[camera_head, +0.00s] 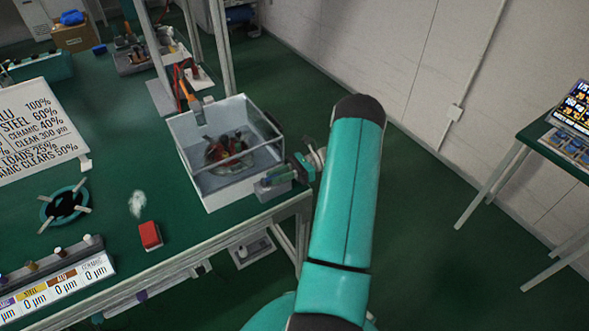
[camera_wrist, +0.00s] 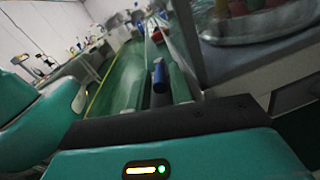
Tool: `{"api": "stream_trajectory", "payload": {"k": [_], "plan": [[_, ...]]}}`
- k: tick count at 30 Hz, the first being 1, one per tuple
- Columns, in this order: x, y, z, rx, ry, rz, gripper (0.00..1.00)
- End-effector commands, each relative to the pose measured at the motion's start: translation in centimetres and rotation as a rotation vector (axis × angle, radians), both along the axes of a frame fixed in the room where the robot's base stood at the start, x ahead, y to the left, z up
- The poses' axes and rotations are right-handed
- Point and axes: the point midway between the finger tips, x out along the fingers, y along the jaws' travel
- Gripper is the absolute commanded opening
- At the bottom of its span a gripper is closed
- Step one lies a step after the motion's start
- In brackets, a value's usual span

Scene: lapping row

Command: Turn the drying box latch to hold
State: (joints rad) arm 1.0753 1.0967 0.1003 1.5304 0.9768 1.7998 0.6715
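The drying box (camera_head: 207,180) is a clear-walled box near the table's right edge, with dark red and grey items in a round dish inside. My gripper (camera_head: 305,164) is beside that corner, partly hidden by my teal arm. In the wrist view, a blue cylinder-shaped piece (camera_wrist: 159,76) stands just ahead of my gripper, close to the box wall (camera_wrist: 215,62). The finger gap and any contact are unclear.
The green table (camera_head: 110,150) holds a red block (camera_head: 150,236), a round black and teal plate (camera_head: 64,203), a label rack (camera_head: 60,277) and a sign (camera_head: 40,130). Metal posts rise behind the box. Open floor lies right of my arm, before another table (camera_head: 560,150).

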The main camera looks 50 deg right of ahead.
Motion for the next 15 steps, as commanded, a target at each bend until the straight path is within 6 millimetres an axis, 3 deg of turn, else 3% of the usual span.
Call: {"api": "stream_trajectory", "payload": {"k": [15], "plan": [[-4.2, -9.8, -0.1, -0.003, 0.0, -0.004, 0.22]]}}
